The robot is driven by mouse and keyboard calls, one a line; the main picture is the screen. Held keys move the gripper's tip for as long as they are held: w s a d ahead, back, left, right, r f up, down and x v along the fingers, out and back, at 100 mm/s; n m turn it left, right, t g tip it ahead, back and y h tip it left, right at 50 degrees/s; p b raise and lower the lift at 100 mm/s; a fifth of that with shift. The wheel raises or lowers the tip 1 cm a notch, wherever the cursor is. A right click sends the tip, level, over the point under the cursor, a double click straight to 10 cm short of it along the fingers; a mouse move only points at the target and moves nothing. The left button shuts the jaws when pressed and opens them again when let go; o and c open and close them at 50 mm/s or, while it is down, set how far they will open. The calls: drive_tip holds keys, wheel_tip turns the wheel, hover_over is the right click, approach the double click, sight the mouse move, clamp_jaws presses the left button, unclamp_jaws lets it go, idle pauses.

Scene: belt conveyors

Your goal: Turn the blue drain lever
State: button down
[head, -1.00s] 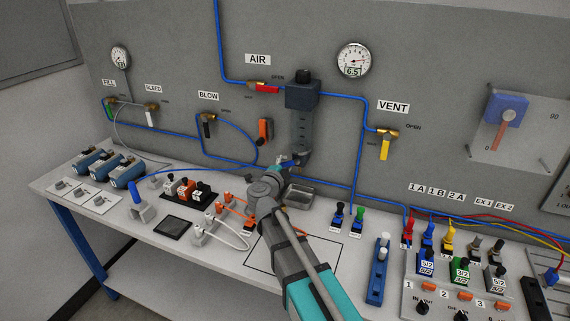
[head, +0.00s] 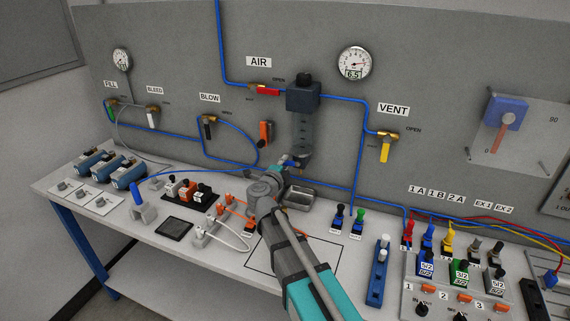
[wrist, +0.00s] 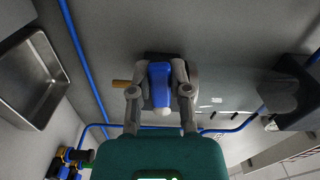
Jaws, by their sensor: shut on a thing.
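The blue drain lever (wrist: 160,84) shows in the middle of the wrist view, between the two grey fingers of my gripper (wrist: 160,76), which are shut on its sides. A brass stub sticks out to the left beside it. In the head view my gripper (head: 291,162) is at the bottom of the dark filter unit (head: 304,97) under the AIR label. Only a small bit of blue shows there, and my arm hides part of the spot. I cannot tell the lever's exact angle from the head view.
A metal tray (head: 300,198) lies on the bench just below the unit. Blue hoses run along the wall panel close by. An orange-handled part (head: 265,133) is on the panel to the left. The yellow VENT handle (head: 385,149) is to the right.

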drive_tip(key=shift+w+r+m, duration=0.1)
drive_tip(key=shift+r+m, duration=0.25)
drive_tip(key=shift+m, duration=0.55)
drive_tip(key=c, duration=0.6)
unclamp_jaws()
drive_tip(key=shift+o, duration=0.2)
drive_tip(key=v, duration=1.2)
drive_tip(key=shift+f, duration=0.1)
